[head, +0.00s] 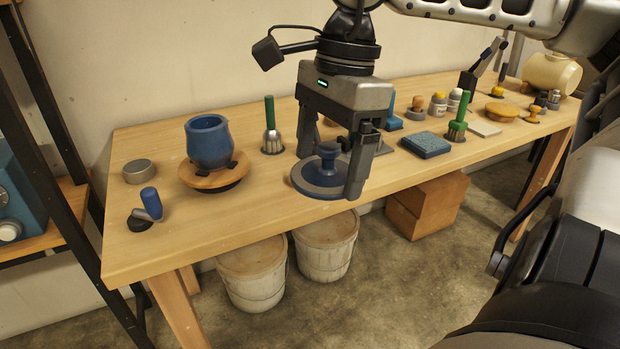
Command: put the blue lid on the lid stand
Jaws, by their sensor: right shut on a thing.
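My right gripper (330,168) points down over the front middle of the table, with one finger on each side of the blue lid's knob. It is shut on the blue lid (309,184), a round blue disc with a grey ring and a blue knob. The lid looks about level near the table's front edge; I cannot tell whether it touches the table. I cannot make out the lid stand for sure; it may be hidden behind the lid or the gripper. My left gripper is not in view.
A blue pot (209,142) sits on a wooden wheel (191,179) to the left. A green-handled brush (271,130) stands between pot and lid. A blue sponge-like block (425,145) lies to the right. Bare wood (240,215) lies along the front left.

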